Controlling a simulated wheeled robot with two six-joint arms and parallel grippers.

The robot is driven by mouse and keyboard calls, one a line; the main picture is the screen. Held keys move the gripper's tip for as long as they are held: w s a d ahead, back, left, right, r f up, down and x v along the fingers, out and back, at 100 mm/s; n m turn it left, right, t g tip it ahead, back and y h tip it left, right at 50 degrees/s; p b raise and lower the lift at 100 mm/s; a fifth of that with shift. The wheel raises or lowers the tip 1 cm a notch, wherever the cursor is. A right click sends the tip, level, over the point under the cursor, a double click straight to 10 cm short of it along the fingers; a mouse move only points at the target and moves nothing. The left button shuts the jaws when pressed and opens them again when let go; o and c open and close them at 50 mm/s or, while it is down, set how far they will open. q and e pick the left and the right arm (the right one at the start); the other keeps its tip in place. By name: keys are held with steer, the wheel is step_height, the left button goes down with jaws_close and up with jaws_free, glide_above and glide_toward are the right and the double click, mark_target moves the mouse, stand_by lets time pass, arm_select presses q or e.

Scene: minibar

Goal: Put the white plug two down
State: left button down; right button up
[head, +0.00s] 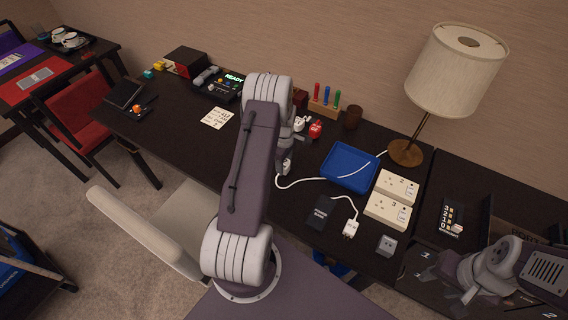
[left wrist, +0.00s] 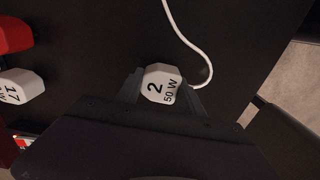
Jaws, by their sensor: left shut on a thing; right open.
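My left gripper (left wrist: 161,90) is shut on a white plug (left wrist: 160,84) marked "2" and "50 W", with a white cord running from its top. In the head view this plug (head: 285,167) shows beside my left arm, over the dark desk; I cannot tell whether it touches the desk. Another white plug (head: 350,229) lies on the desk at the front right. A white plug marked "17" (left wrist: 20,86) sits at the left of the left wrist view. My right gripper (head: 472,294) is open at the lower right of the head view, partly hidden by its arm.
Cream socket blocks marked 2 (head: 397,186) and 3 (head: 387,211) stand right of a blue tray (head: 350,166). A red plug (head: 316,129), a lamp (head: 407,151), a dark card (head: 320,212) and a small grey block (head: 386,245) are nearby. White cords cross the desk.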

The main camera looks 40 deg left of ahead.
arm_select(q)
steer(key=c, duration=0.7)
jaws_free()
steer(key=shift+f, duration=0.15)
step_height(320, 180, up, 12)
steer(key=r, duration=0.1)
steer(key=s+d+r+m, duration=0.1)
steer(key=s+d+m, duration=0.4)
steer(key=d+m, duration=0.1)
steer(key=s+d+r+m, duration=0.1)
steer(key=s+d+m, duration=0.4)
steer(key=d+m, duration=0.1)
steer(key=s+d+r+m+t, duration=0.1)
steer(key=s+d+m, duration=0.4)
steer(key=d+m, duration=0.2)
steer(key=shift+s+d+r, duration=0.15)
steer(key=shift+d+r, duration=0.05)
steer(key=shift+d, duration=0.1)
